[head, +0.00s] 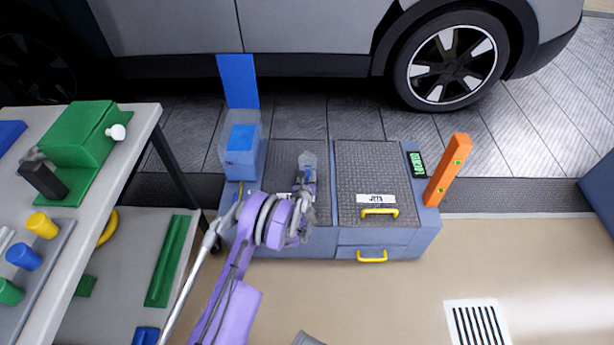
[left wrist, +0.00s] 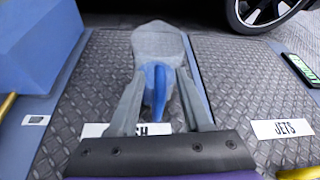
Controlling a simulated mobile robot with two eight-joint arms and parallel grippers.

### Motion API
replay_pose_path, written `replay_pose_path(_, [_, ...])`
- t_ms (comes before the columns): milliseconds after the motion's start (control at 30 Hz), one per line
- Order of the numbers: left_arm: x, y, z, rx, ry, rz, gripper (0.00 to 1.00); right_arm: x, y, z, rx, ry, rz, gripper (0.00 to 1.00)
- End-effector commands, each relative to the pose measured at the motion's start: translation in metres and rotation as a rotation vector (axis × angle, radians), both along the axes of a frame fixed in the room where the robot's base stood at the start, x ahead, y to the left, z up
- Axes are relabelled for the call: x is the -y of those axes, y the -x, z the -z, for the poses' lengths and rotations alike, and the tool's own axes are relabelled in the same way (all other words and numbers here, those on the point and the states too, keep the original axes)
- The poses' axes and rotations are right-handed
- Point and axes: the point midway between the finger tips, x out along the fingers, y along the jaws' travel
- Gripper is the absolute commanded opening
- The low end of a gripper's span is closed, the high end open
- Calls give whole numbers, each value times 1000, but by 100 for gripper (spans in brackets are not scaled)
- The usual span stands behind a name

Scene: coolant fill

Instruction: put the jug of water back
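The jug of water (head: 307,163) is a grey, see-through vessel with a blue handle. In the left wrist view the jug (left wrist: 158,42) is straight ahead of the fingers, over the left ribbed lid. My left gripper (head: 303,190) is at the jug; in the left wrist view its fingers (left wrist: 160,90) stand on both sides of the blue handle and look shut on it. I cannot tell whether the jug's base touches the lid. The label on that lid is partly hidden, with "SH" showing. My right gripper is not in view.
The blue-grey chest has a right lid (head: 375,170) marked "JETS" with yellow handles. A blue box (head: 240,150) and upright blue panel (head: 238,80) stand at its left, an orange post (head: 448,170) at its right. A workbench (head: 135,140) is at left. A car is behind.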

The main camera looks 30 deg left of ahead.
Motion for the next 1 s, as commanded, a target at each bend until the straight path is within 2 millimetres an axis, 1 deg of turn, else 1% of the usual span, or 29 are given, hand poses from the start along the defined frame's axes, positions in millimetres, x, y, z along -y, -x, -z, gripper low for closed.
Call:
replay_pose_path(167, [0, 0, 0, 0, 0, 0, 48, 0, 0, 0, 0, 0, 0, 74])
replay_pose_path(267, [0, 0, -3, 0, 0, 0, 48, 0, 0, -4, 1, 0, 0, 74])
replay_pose_path(333, [3, 4, -6, 0, 0, 1, 48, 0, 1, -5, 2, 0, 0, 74])
replay_pose_path(467, [13, 24, -15, 1, 0, 2, 48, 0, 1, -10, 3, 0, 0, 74])
replay_pose_path(700, [35, 68, -35, 0, -1, 1, 48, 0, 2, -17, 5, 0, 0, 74])
replay_pose_path(800, [42, 82, -40, 0, 0, 0, 48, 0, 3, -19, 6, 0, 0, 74])
replay_pose_path(900, [47, 92, -44, 0, -1, 1, 48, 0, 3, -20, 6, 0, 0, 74])
replay_pose_path(1000, [50, 97, -48, 2, 6, -2, 48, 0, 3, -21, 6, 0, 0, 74])
